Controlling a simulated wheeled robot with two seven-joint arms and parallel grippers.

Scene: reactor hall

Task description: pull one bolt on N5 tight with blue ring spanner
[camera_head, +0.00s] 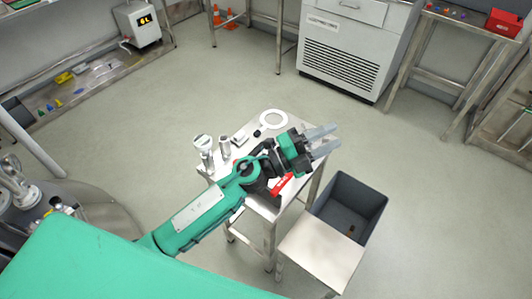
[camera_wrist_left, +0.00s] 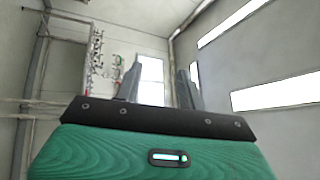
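My left gripper (camera_head: 331,139) is stretched out over the small steel table (camera_head: 290,125), its two grey fingers apart with nothing between them. The left wrist view also shows the two fingers (camera_wrist_left: 158,85) apart and empty, pointing up towards a wall and ceiling. My right gripper is in neither view. A steel vessel (camera_head: 95,205) with fittings on top (camera_head: 15,180) is at the lower left; no N5 label can be read. Small blue pieces (camera_head: 58,103) lie on the left bench, too small to tell whether one is the blue ring spanner. No bolt can be made out.
The small table bears a white ring (camera_head: 273,119), a gauge (camera_head: 203,143) and a red item (camera_head: 282,184), partly hidden by my arm. A dark grey bin (camera_head: 350,205) stands right of it. A white cabinet (camera_head: 345,55) is at the back. Open floor lies between.

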